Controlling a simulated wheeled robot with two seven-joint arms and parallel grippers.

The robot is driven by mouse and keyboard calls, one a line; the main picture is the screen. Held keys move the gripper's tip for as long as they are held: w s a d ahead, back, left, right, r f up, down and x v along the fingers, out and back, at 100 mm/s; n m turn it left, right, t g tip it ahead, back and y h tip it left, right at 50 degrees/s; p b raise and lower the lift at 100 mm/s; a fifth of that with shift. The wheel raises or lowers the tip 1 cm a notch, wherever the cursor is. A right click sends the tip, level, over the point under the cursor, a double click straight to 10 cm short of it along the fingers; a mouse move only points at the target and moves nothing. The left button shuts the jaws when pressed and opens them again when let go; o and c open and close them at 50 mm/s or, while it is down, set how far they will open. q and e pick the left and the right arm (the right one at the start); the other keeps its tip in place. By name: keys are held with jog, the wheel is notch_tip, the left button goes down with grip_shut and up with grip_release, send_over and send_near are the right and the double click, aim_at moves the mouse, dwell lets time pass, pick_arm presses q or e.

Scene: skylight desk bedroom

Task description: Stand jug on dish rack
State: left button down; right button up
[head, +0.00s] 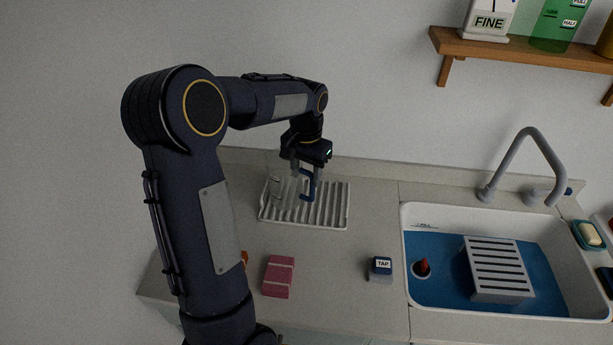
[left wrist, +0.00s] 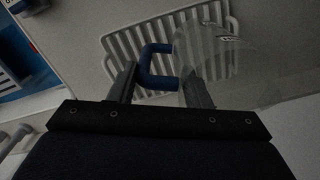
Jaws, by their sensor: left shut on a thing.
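The jug (left wrist: 222,58) is clear and see-through with a blue handle. My left gripper (head: 305,169) is shut on the blue handle (head: 309,186), which also shows between its fingers in the left wrist view (left wrist: 146,66). The jug's clear body is faint in the head view, to the left of the handle. The dish rack (head: 340,208) is pale and ribbed and lies flat on the counter. The jug is over the rack in the head view; I cannot tell whether its base touches the ribs. My right gripper is not in view.
A sink (head: 408,243) with blue inside, holding a grey slotted block (head: 497,268), is at the right, with a tap (head: 541,145) behind. A pink sponge-like block (head: 279,276) and a small box marked TAP (head: 380,268) sit on the front counter. A shelf (head: 520,51) hangs above.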

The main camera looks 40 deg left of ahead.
pick_arm(q)
jog(key=shift+f, duration=1.05)
jog(key=shift+f, duration=0.15)
jog(key=c, duration=0.7)
grip_release()
jog(key=shift+c, duration=0.2)
notch_tip(320, 180, up, 12)
jog(key=shift+d+r, duration=0.1)
jog(key=shift+r, duration=0.1)
jog(key=s+d+f+t+h, duration=0.2)
jog(key=s+d, duration=0.6)
jog(key=s, duration=0.3)
jog(key=s+d+f+t+h, duration=0.1)
jog(key=s+d+f+t, duration=0.2)
jog(key=s+d, duration=0.5)
jog(key=s, duration=0.3)
jog(key=shift+s+f+n+t+h, duration=0.2)
jog(key=shift+s+n+t+h, duration=0.1)
jog(key=shift+h, duration=0.1)
